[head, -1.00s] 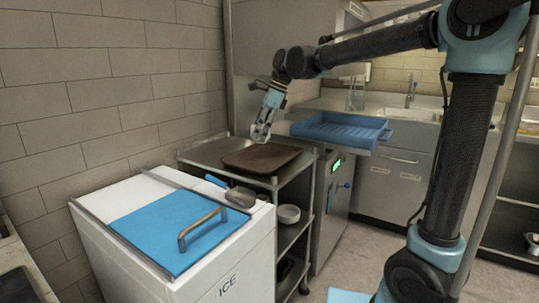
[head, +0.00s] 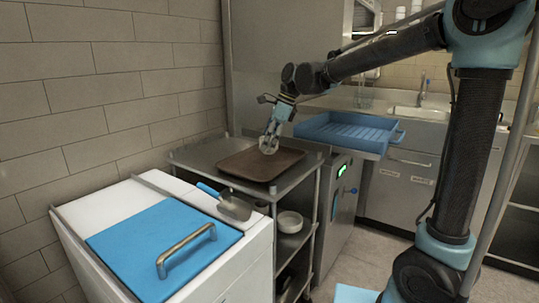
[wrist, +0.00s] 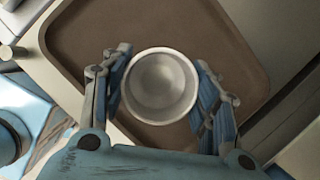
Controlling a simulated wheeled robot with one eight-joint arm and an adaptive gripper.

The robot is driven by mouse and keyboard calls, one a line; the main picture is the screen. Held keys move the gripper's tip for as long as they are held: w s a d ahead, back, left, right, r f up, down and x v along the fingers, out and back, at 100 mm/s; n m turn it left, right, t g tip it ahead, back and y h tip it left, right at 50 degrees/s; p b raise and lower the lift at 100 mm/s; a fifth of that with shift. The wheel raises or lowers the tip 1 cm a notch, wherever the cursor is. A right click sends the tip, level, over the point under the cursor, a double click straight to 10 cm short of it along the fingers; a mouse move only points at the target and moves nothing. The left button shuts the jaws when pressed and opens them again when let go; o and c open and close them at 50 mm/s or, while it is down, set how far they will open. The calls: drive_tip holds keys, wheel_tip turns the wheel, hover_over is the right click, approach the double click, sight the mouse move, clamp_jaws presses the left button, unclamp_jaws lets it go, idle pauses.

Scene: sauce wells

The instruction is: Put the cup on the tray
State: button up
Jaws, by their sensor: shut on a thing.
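The cup (wrist: 161,86) is a round pale vessel, seen from above between the two fingers of my gripper (wrist: 162,92) in the wrist view. My gripper is shut on it, with a finger on each side. In the head view the cup (head: 268,145) shows small and whitish at the tip of my gripper (head: 270,138). The brown tray (head: 240,163) lies on the metal cart top, and its bare surface also shows around the cup in the wrist view (wrist: 85,40). The cup is over the tray; I cannot tell whether its base touches it.
A white ice chest with a blue lid (head: 135,245) stands in front of the cart, with a metal scoop (head: 234,207) on top. A blue rack (head: 345,131) is right of the tray. Bowls (head: 289,221) sit on the cart's lower shelf.

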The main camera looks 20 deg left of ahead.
drive_tip(key=shift+s+f, duration=0.1)
drive_tip(key=shift+f, duration=2)
drive_tip(key=o, duration=1.1)
